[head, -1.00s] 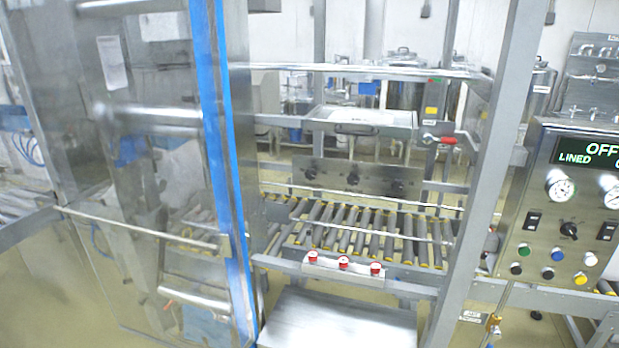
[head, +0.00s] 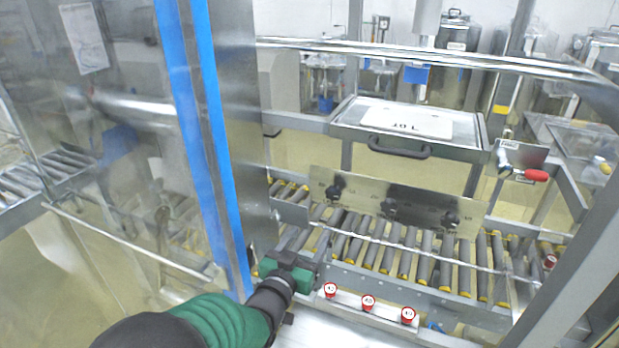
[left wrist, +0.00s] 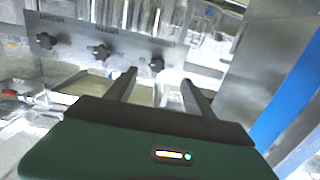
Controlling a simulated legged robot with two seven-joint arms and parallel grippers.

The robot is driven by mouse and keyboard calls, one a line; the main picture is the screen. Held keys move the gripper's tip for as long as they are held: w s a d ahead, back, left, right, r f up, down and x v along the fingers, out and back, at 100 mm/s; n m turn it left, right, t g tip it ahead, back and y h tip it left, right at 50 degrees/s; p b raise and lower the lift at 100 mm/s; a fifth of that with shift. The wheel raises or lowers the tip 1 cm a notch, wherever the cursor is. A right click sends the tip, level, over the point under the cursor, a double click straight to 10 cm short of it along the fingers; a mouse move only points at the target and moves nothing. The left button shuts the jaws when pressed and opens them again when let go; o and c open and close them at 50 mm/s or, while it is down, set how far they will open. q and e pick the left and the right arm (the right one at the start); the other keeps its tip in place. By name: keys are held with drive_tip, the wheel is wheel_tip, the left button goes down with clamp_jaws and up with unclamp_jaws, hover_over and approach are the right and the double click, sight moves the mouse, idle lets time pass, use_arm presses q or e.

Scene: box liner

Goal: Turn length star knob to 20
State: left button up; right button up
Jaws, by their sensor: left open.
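A metal panel (head: 420,203) carries three black star knobs: a left one (head: 334,191), a middle one (head: 389,207) and a right one (head: 450,220). Their labels are too small to read, so I cannot tell which is the length knob. My left gripper (head: 318,248) is below and left of the panel. The left wrist view shows its two fingers (left wrist: 160,84) apart, with nothing between them. There, the panel's nearest knob (left wrist: 156,63) appears beyond the fingertips, apart from them; the others (left wrist: 99,51) are further left. My right gripper is not in view.
A glass door with a blue-edged frame (head: 210,130) stands close on the left. Rollers (head: 400,245) lie around the panel. Red-topped buttons (head: 368,302) sit on a bar in front.

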use_arm(q)
drive_tip(key=w, duration=0.1)
drive_tip(key=p, duration=0.3)
approach(332, 195)
drive_tip(key=shift+t+h, duration=0.3)
drive_tip(key=x, duration=0.4)
drive_tip(key=f+x, duration=0.1)
drive_tip(key=x, duration=0.1)
drive_tip(key=shift+w+a, duration=0.25)
drive_tip(key=shift+w+d+r+p, duration=0.1)
drive_tip(key=shift+w+d+p, duration=0.1)
drive_tip(key=shift+w+d, duration=0.25)
drive_tip(key=shift+w+d+r+p, duration=0.15)
drive_tip(key=shift+w+d, duration=0.1)
drive_tip(key=shift+w, duration=0.4)
drive_tip(key=shift+w+d, duration=0.15)
drive_tip(key=shift+w+a+f, duration=0.15)
drive_tip(key=shift+a, duration=0.1)
drive_tip(key=shift+w+a, duration=0.1)
drive_tip(key=c, duration=0.3)
drive_tip(key=shift+d, duration=0.25)
drive_tip(key=c, duration=0.8)
clamp_jaws()
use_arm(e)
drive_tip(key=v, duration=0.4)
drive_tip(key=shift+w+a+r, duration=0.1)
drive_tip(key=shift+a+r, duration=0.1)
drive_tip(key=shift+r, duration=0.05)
